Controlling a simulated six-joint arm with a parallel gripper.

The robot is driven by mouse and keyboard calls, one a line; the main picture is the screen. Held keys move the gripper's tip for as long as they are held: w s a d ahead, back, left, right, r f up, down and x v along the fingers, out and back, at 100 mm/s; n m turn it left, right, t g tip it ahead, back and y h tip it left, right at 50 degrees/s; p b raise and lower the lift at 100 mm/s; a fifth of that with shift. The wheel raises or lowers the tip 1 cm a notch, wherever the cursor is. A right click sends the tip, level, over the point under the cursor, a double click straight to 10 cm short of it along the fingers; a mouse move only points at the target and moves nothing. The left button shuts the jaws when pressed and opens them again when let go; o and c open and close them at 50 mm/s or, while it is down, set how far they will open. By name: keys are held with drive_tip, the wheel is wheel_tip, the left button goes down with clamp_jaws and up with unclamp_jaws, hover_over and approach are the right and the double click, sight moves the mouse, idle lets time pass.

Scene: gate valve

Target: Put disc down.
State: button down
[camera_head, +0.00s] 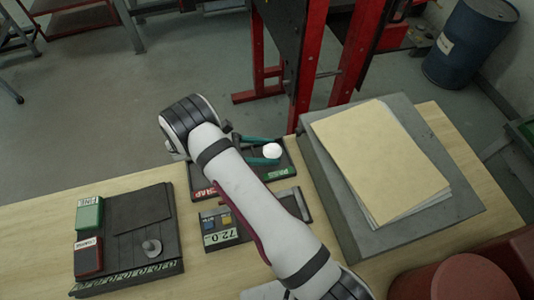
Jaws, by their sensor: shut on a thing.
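A white round disc (272,152) sits between the teal fingers of my gripper (270,150), which is shut on it. The gripper and disc are over a dark tray (284,178) with a red label at its left, partly covered by my arm, and a green label reading "PRESS" at its right. From this angle I cannot tell whether the disc touches the tray. My arm hides the tray's middle and lower left.
A dark board (130,215) with green and red boxes and a grey knobbed piece (152,247) lies at left. A small device reading "720" (222,237) lies partly under my arm. A grey slab (345,225) with a folder (380,155) is at right. Bare wood (130,170) shows at back left.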

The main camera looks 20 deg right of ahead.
drive_tip(key=shift+f, duration=0.95)
